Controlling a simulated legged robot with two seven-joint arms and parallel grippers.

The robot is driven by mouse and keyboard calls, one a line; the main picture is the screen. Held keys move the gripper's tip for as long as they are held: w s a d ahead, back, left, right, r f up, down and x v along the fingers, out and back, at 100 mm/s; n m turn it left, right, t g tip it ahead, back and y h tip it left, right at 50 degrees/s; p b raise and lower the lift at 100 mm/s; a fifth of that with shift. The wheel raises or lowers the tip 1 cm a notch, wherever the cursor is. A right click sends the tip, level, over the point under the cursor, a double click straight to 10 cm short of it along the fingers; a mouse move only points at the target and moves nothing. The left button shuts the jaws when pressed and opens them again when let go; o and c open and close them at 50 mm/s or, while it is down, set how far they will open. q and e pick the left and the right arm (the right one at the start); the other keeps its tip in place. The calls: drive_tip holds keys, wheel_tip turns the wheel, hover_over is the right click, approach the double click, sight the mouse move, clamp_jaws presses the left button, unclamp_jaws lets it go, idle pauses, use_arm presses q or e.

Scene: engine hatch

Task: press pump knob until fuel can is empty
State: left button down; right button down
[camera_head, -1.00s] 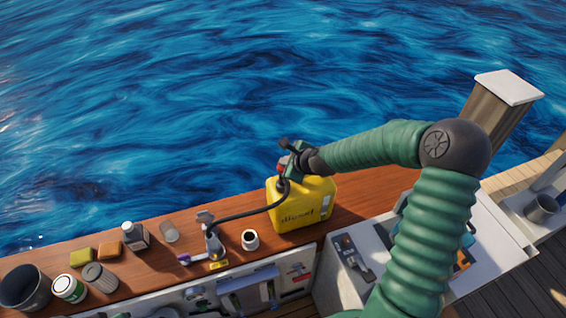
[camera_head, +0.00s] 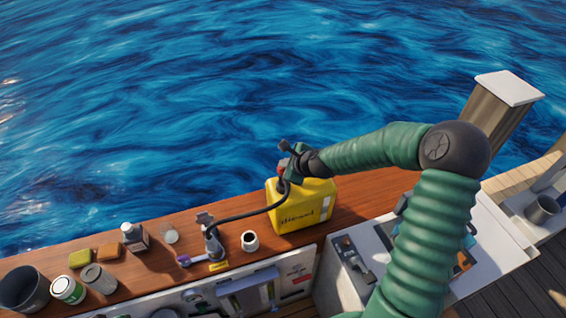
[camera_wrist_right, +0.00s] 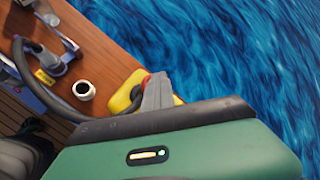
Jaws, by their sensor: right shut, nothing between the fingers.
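The yellow diesel can (camera_head: 300,213) stands on the wooden ledge in the head view. A dark hose (camera_head: 248,212) runs from its top to a grey fitting (camera_head: 212,240) on the ledge. A small red part, perhaps the pump knob (camera_head: 282,169), shows at the can's top beside my gripper. My right gripper (camera_head: 287,156) is shut and empty above the can's top; whether it touches the knob I cannot tell. In the right wrist view the gripper's grey fingers (camera_wrist_right: 158,92) cover part of the yellow can (camera_wrist_right: 122,98), with a bit of red (camera_wrist_right: 147,79) beside them. My left gripper is not in view.
A white cup with dark contents (camera_head: 250,241) stands left of the can. Further left are a glass (camera_head: 170,235), a bottle (camera_head: 135,237), sponges (camera_head: 108,251), a jar (camera_head: 68,289) and a dark bucket (camera_head: 24,290). Water lies beyond the ledge.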

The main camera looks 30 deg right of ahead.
drive_tip(key=shift+r+p, duration=1.55)
drive_tip(key=shift+r, duration=0.4)
wheel_tip(320, 180, up, 5)
drive_tip(key=p, duration=0.4)
